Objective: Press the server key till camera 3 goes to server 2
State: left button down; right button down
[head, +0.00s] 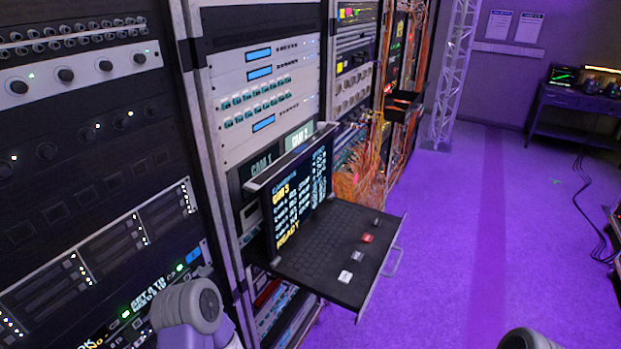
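A pull-out console drawer (330,247) sticks out of the rack, with a dark keyboard on it. Its raised screen (300,195) shows "CAM 3" in yellow at the top, rows of smaller text I cannot read, and "READY" at the bottom. Along the drawer's right part stand a white key (345,277), a grey key (357,256), a red key (368,238) and a dark key (376,222). Their labels are too small to read, so I cannot tell which is the server key. Only rounded parts of my arms show at the bottom edge; neither gripper is in view.
Racks line the left side; panels marked "CAM 1" (261,162) and "CAM 2" (298,138) sit behind the screen. A metal handle (393,262) juts from the drawer's front. Orange cables (360,185) hang beyond. The purple floor (480,230) right of the drawer is clear.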

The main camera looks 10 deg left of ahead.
aim_at(356, 256)
jog(key=k, duration=0.4)
jog(key=z, duration=1.4)
jog(key=i, duration=0.95)
jog(key=u, duration=2.3)
